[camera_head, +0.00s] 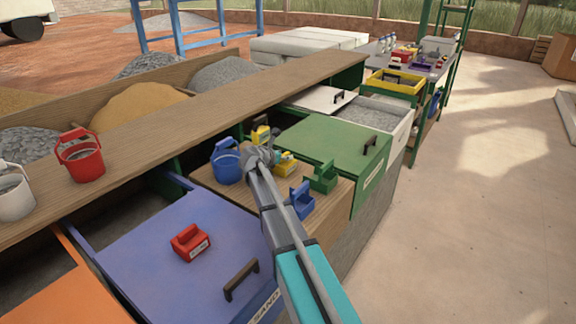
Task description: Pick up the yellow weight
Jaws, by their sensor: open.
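A yellow weight (286,164) with a handle sits on the wooden worktop (328,208), just right of my gripper. A second small yellow block-like thing (261,134) shows just beyond my gripper, partly hidden by it. My gripper (258,154) is over the worktop at the end of my arm, between the blue bucket (226,163) and the yellow weight. It is open and small in the picture. I cannot tell its exact height or whether it touches anything.
A green weight (323,176) and a blue weight (302,200) stand on the worktop right of my arm. A red weight (190,242) lies on the blue lid (165,275). A green lid (335,147) lies beyond. A wooden shelf (190,95) runs behind, bearing a red bucket (80,158).

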